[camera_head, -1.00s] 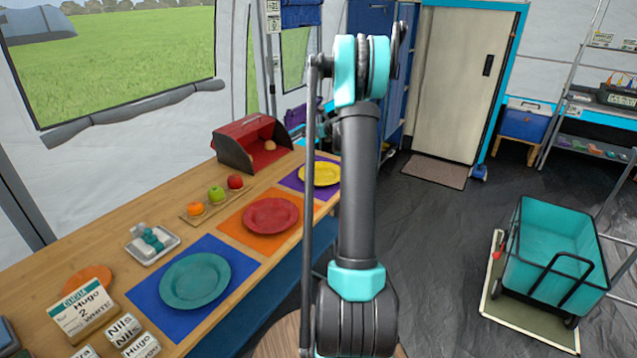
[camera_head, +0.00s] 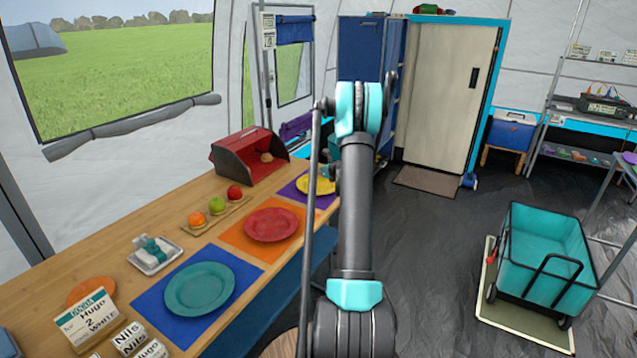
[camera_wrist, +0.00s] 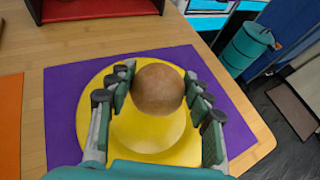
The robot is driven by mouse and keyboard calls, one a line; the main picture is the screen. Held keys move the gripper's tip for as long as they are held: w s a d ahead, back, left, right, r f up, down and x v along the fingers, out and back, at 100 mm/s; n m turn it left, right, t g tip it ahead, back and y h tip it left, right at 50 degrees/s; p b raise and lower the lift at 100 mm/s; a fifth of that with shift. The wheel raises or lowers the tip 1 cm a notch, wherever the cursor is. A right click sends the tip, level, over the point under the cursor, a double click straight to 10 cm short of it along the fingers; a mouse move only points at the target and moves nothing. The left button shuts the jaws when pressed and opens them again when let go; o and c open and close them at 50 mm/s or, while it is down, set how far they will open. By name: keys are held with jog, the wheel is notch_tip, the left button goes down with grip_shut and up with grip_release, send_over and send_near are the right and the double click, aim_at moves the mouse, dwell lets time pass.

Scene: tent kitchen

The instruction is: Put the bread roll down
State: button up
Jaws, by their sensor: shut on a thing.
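A round brown bread roll (camera_wrist: 158,90) is between the fingers of my gripper (camera_wrist: 158,82) in the wrist view. The fingers are shut on its left and right sides. It is over the yellow plate (camera_wrist: 105,125), which lies on a purple mat (camera_wrist: 62,110); I cannot tell how high above the plate it is. The yellow plate also shows in the head view (camera_head: 318,184), partly hidden by my arm. My gripper and the held roll are hidden there. Another roll (camera_head: 267,157) lies in the red bread box (camera_head: 240,148).
The wooden counter (camera_head: 120,255) also holds a red plate (camera_head: 272,224) on an orange mat, a teal plate (camera_head: 199,289) on a blue mat, several fruits on a board, and name cards. A teal cart (camera_head: 545,245) stands on the floor at right.

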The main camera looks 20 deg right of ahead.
aim_at(319, 186)
jog(key=shift+f, duration=2.6)
jog(key=o, duration=0.8)
jog(key=shift+f, duration=0.1)
